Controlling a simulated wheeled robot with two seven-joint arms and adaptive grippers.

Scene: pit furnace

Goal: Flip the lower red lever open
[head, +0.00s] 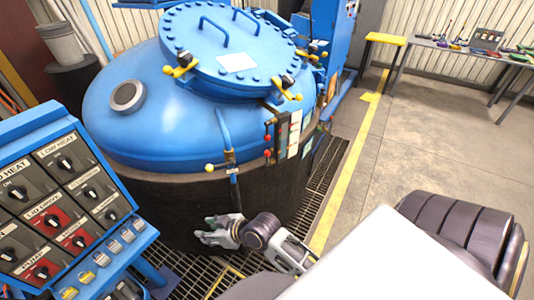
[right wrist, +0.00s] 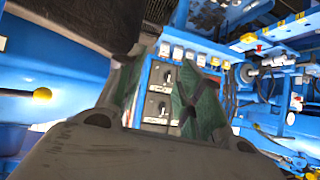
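Small red lever knobs sit one above another on the side of the blue furnace (head: 150,110), beside a labelled panel. The lower red lever (head: 267,153) is a small red ball near the furnace's lower blue rim; its exact angle is too small to tell. My right gripper (head: 214,232) is below and to the left of it, in front of the dark furnace base, fingers pointing left. It is apart from the lever. In the right wrist view its fingers (right wrist: 160,100) are spread with nothing between them. My left gripper is not in view.
A yellow-knobbed lever (head: 210,168) sticks out left of the red ones; a yellow knob (right wrist: 41,95) also shows in the right wrist view. A control panel (head: 60,205) with dials stands at the left. Floor grating surrounds the furnace, and open floor lies right.

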